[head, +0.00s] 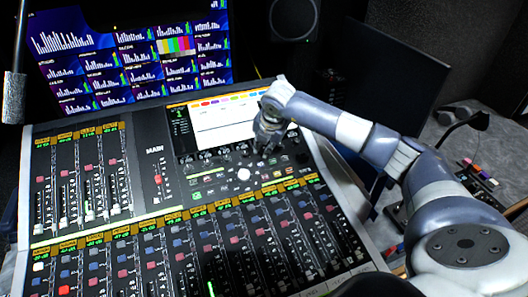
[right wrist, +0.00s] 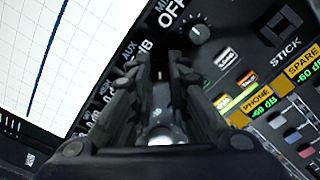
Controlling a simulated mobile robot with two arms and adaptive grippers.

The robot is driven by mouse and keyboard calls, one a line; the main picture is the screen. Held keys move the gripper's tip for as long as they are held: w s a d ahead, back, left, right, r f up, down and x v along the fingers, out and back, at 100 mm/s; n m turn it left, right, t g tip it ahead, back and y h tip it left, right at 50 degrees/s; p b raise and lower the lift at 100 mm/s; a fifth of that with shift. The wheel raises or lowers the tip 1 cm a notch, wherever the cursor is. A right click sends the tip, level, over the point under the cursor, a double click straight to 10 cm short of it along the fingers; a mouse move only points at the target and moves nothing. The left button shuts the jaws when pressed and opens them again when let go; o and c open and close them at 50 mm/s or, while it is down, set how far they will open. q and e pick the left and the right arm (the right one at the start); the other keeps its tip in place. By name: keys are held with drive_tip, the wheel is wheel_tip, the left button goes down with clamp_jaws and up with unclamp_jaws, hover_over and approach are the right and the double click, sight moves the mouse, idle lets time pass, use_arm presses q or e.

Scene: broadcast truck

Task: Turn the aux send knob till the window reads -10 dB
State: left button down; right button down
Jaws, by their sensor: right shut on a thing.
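The mixing console (head: 155,215) fills the lower part of the head view. My right gripper (head: 268,148) reaches down to the knob row under the console's screen. In the right wrist view its two fingers (right wrist: 160,65) are closed around a dark knob, the aux send knob (right wrist: 160,76), mostly hidden between them. The aux window (right wrist: 143,47) shows beside the fingers under the label AUX. Only "dB" at its end can be read; the fingers hide the number. My left gripper is in neither view.
A neighbouring knob (right wrist: 196,31) stands close to the fingers, beside a window reading OFF (right wrist: 172,13). The console screen (head: 224,118) is just behind the knob row. A white trackball (head: 244,174) and faders lie in front. Monitors (head: 140,50) stand behind.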

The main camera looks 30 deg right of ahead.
drive_tip(key=shift+m+b, duration=0.65)
drive_tip(key=shift+m, duration=0.35)
drive_tip(key=c, duration=1.5)
unclamp_jaws()
drive_tip(key=shift+c, duration=0.2)
drive_tip(key=shift+r, duration=0.1)
drive_tip(key=d+v, duration=0.1)
drive_tip(key=v, duration=1.1)
drive_tip(key=shift+a, duration=0.45)
drive_tip(key=shift+s, duration=0.1)
